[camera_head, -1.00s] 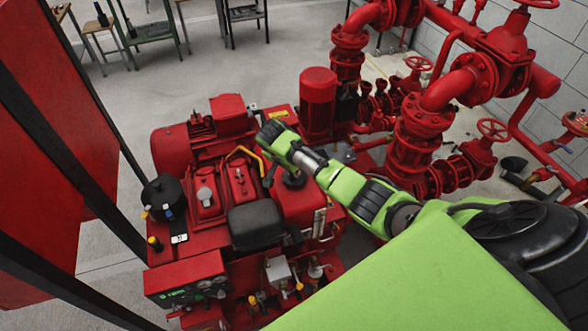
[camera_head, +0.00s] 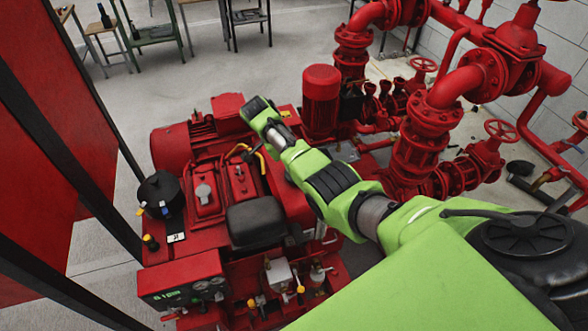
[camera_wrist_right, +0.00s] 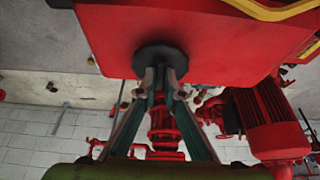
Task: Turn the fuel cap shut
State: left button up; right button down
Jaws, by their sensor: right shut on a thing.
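The fuel cap (camera_wrist_right: 160,59) is a dark round knob on the face of the red tank (camera_wrist_right: 225,35) in the right wrist view. My right gripper (camera_wrist_right: 161,72) has its two slim fingers closed together on the cap's near edge. In the head view the red tank (camera_head: 288,203) shows beside the black seat-like pad, but my green right arm covers the cap and the fingers. How far the cap is turned cannot be told. My left gripper is in neither view.
A yellow handle (camera_head: 259,160) stands close to my right wrist. A red upright motor (camera_head: 320,100) and red pipes with valves (camera_head: 430,120) are right of the tank. A control panel (camera_head: 182,283) is at the front left.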

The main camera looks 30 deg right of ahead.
jog(key=shift+d, duration=0.1)
dwell(0.4)
jog(key=c, duration=2.2)
grip_release()
jog(key=shift+o, duration=0.2)
jog(key=v, duration=1.2)
